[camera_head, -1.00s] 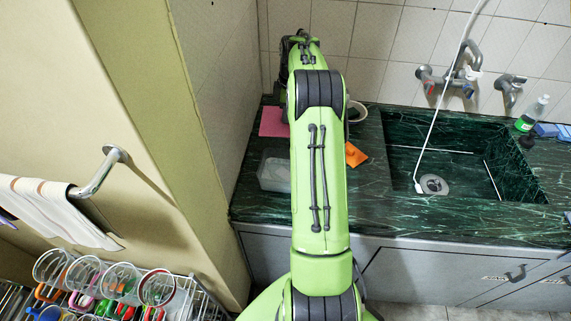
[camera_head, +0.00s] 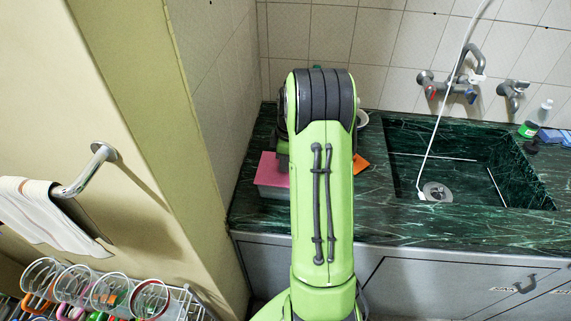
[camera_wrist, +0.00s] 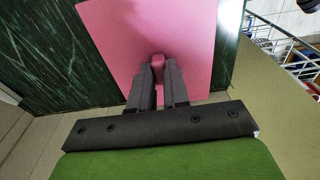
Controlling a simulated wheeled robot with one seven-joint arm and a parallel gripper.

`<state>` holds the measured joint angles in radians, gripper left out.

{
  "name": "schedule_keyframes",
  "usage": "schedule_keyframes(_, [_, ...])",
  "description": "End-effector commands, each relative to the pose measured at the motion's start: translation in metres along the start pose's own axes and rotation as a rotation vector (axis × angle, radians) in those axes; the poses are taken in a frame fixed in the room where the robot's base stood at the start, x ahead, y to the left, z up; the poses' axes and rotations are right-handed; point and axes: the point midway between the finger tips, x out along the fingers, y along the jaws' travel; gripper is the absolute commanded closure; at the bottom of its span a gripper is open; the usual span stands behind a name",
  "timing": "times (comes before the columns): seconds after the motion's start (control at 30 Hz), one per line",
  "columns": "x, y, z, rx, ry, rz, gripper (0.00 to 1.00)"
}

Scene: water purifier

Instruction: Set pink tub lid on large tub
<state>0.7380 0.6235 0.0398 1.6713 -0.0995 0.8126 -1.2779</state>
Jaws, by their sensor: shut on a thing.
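The pink tub lid (camera_head: 270,171) is a flat pink square on the left part of the green counter. In the head view, my arm hides the lid's right part and most of my gripper.
An orange piece (camera_head: 361,163) lies right of my arm, partly hidden. The sink (camera_head: 465,165) with its hanging white hose is farther right. A wall pillar (camera_head: 150,130) stands close on the left. A rack of cups (camera_head: 100,290) is at lower left.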

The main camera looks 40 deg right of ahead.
Motion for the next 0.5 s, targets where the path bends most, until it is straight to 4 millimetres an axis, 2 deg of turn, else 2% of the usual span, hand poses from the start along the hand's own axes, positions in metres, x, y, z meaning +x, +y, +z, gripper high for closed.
schedule_keyframes(0.37, [0.0065, 0.0001, 0.0007, 0.000, 0.000, 0.001, 1.00])
schedule_keyframes(0.4, [0.0064, 0.0001, 0.0007, 0.000, 0.000, 0.001, 0.81])
schedule_keyframes(0.5, [0.0056, 0.0001, 0.0006, 0.000, 0.000, 0.001, 0.66])
